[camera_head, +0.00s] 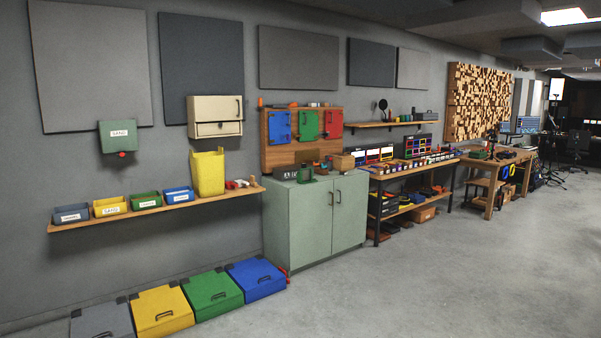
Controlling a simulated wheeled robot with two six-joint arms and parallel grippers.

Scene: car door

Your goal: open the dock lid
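Nothing in view is marked as a dock, so I cannot tell which lid is the dock lid. Four flat lidded boxes stand in a row on the floor at the lower left: grey (102,321), yellow (161,310), green (212,293) and blue (256,279). Their lids look shut, each with a dark handle at the front. A cream wall cabinet (214,108) with a lower flap (219,129) hangs above the shelf, and both look shut. Neither of my grippers shows in the view.
A wooden wall shelf (155,213) holds small labelled bins and a yellow container (207,173). A sage-green cabinet (316,226) stands right of it, with small colored doors on a board (279,155) above. Workbenches run along the wall. The grey floor (430,280) is clear.

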